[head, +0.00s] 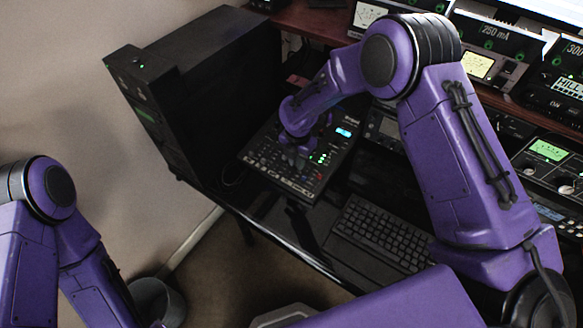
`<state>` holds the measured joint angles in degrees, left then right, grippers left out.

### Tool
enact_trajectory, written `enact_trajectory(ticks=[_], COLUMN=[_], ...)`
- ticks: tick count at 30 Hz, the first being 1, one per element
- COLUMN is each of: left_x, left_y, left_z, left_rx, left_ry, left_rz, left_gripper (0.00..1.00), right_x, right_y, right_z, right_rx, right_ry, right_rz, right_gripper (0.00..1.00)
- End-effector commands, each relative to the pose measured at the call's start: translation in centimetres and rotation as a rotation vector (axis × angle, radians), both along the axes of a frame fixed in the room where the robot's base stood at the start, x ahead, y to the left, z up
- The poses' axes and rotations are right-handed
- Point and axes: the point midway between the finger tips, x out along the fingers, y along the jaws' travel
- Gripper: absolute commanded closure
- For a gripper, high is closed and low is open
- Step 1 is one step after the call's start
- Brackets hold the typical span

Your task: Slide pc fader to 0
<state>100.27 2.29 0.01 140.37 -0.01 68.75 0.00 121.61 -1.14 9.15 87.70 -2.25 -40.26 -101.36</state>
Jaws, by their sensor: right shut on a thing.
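A black mixer panel (258,158) with rows of small controls, green lights and a lit blue display (344,132) lies on the dark desk, left of centre in the head view. My right gripper (296,160) reaches down onto the panel's middle and is shut on a small control there, taken to be the pc fader. My wrist and fingers hide that control, so its position along its slot cannot be read. My left arm shows at the lower left, away from the desk; its gripper is out of view.
A black computer tower (205,85) stands just left of the panel. A dark keyboard (380,232) lies on the desk to the right. Radio units with meters, such as a lit yellow meter (477,65), line the back and right.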

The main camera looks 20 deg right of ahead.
Motion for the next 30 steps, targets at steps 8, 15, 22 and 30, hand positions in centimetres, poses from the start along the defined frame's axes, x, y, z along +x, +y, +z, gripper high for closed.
enact_trajectory(ticks=[8, 15, 22, 30], left_x=[0.0, 0.0, 0.0, 0.0], left_y=[0.0, 0.0, 0.0, 0.0], left_z=[-0.1, 0.0, -0.3, -1.5], left_rx=[0.0, 0.0, 0.0, 0.0], left_ry=[0.0, 0.0, 0.0, 0.0], left_rz=[0.0, 0.0, 0.0, 0.0], left_gripper=[1.0, 1.0, 1.0, 1.0], right_x=[-0.1, -0.1, 0.1, 0.1], right_y=[-0.2, -0.1, -0.2, -0.2], right_z=[-0.2, -0.2, 0.8, 6.9], right_rx=[-0.001, -0.002, -0.001, 0.001], right_ry=[0.005, 0.004, -0.001, -0.001], right_rz=[-0.001, -0.001, -0.002, -0.002], right_gripper=[1.0, 0.58, 0.58, 0.58])
